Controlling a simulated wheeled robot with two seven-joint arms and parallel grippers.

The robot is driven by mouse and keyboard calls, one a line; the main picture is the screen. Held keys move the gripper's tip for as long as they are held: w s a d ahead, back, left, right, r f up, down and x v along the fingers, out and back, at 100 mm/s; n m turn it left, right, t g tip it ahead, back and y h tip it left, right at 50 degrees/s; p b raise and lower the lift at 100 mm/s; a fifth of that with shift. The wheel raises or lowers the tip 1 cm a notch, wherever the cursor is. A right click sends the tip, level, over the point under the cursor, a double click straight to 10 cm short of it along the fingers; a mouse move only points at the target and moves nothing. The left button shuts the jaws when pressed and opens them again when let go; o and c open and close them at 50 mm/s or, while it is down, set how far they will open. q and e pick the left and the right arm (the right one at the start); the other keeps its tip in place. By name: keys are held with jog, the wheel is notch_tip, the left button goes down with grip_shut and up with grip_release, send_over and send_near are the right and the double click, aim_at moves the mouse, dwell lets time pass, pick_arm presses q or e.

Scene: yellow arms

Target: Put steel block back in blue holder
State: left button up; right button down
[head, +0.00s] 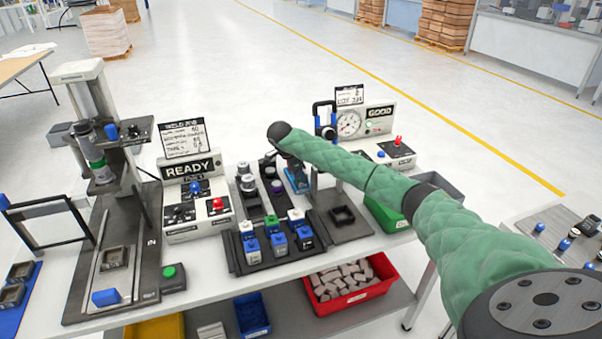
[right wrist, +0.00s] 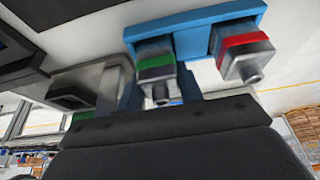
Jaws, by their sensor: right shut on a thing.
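The blue holder (right wrist: 195,22) lies across the top of the right wrist view. Its blue also shows below my right wrist in the head view (head: 297,178). A second steel block, with a red band (right wrist: 243,52), is at the holder's right side. In the head view my arm hides most of the right gripper. My left gripper is not in view.
A dark tray (head: 237,262) with white, blue and green blocks is close in front. A READY panel box (head: 195,205) stands left, a gauge box marked GOOD (head: 372,122) behind. A red bin (head: 385,282) is below the table edge. A dark square fixture (head: 343,216) is to the right.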

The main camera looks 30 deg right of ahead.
jog(key=shift+f, duration=0.15)
jog(key=shift+f, duration=0.15)
jog(key=c, duration=1.1)
grip_release()
jog(key=shift+o, duration=0.9)
